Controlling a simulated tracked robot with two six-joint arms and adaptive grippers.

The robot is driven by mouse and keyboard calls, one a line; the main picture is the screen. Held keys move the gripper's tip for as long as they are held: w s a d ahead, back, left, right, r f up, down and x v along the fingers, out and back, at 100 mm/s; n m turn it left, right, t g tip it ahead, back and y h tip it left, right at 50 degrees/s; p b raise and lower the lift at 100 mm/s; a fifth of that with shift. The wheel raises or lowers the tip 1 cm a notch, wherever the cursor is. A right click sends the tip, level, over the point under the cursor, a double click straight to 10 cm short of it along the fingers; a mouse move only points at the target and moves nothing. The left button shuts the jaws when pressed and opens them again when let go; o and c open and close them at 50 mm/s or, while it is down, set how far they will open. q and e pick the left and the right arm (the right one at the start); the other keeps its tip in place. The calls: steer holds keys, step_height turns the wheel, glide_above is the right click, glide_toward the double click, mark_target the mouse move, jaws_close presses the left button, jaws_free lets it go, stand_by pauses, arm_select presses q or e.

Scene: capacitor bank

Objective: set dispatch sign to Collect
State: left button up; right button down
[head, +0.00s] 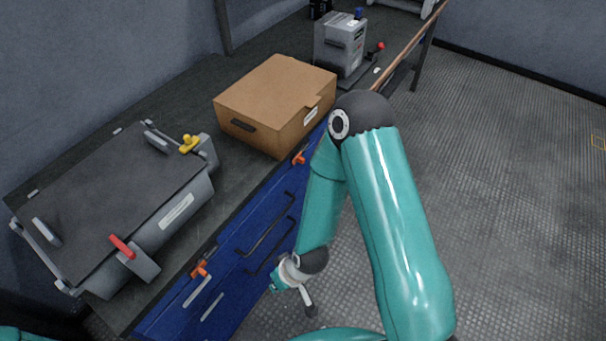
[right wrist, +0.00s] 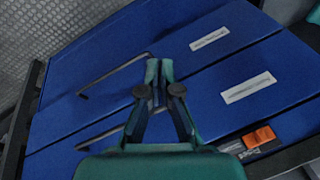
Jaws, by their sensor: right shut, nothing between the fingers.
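I cannot make out a dispatch sign in either view. My right gripper (head: 277,285) hangs low in front of the blue drawer cabinet (head: 240,290) in the head view. In the right wrist view its fingers (right wrist: 158,72) are together and empty, pointing toward the blue drawer fronts. I cannot tell whether the fingertips touch a drawer front. My left gripper is not in view.
The dark bench (head: 165,75) holds a grey lidded case (head: 175,215) with red and yellow latches, a closed cardboard box (head: 275,90), and a grey metal unit (head: 340,45). The drawers carry black bar handles (right wrist: 115,72) and orange latches (right wrist: 259,137). Floor (head: 510,180) at right is clear.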

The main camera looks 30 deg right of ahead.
steer(key=w+d+f+n+t+h+b, duration=0.1)
steer(key=w+d+n+t+h+b, duration=0.2)
steer(key=w+b, duration=0.45)
steer(key=w+d+n+t+b, duration=0.3)
steer(key=w+n+t+b, duration=0.25)
steer(key=b, duration=0.35)
arm_select(q)
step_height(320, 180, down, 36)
steer(key=b, duration=1.6)
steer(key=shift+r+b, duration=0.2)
steer(key=shift+b, duration=0.1)
arm_select(e)
steer(key=d+r+n+t+h, duration=0.5)
steer(key=d+r+h, duration=0.2)
steer(key=d+r, duration=0.1)
steer(key=shift+s+d, duration=0.2)
steer(key=shift+d, duration=0.3)
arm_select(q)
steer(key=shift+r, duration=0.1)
arm_select(e)
steer(key=shift+t, duration=0.25)
